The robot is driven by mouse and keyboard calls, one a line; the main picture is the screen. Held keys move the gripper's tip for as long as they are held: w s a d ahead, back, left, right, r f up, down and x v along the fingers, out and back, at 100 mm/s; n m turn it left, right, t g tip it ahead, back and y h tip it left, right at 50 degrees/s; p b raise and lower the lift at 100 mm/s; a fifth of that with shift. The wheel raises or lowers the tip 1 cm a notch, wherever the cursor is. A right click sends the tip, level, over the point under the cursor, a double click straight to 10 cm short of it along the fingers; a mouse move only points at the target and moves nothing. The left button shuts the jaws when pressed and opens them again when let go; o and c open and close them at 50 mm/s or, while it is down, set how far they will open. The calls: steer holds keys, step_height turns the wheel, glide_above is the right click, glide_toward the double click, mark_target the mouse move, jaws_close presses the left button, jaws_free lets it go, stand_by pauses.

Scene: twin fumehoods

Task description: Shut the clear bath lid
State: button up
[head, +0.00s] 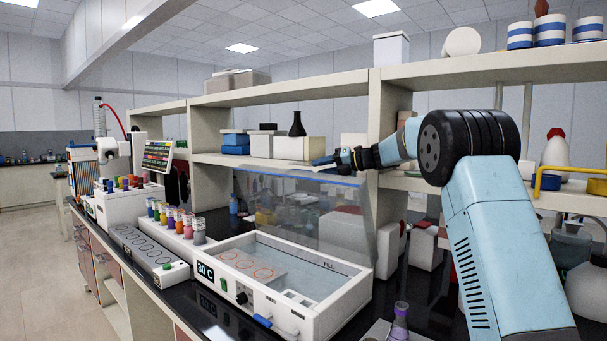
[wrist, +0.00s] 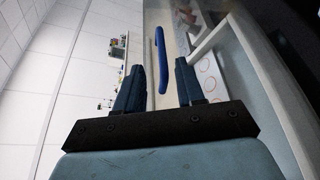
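The white bath (head: 285,290) with a "30 C" display stands open on the black bench. Its clear lid (head: 310,212) stands raised, nearly upright, along the back side, with a blue strip (head: 280,176) on its top edge. My gripper (head: 325,160) is beside the right part of that top edge in the head view. In the wrist view, my gripper (wrist: 159,66) is open, with a blue bar (wrist: 161,70) showing between its two fingers. I cannot tell whether either finger touches it.
A rack of coloured bottles (head: 175,220) and a long pale device (head: 148,248) stand left of the bath. A purple flask (head: 399,322) stands in front at the right. Shelves (head: 280,95) with boxes rise behind the lid. Space above the bath is clear.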

mark_target(302, 172)
steer(key=shift+w+x, duration=0.15)
steer(key=shift+x, duration=1.85)
steer(key=shift+w+x, duration=0.15)
steer(key=shift+x, duration=1.9)
steer(key=shift+d+f, duration=0.1)
steer(key=shift+d, duration=0.05)
steer(key=shift+c, duration=0.5)
jaws_close()
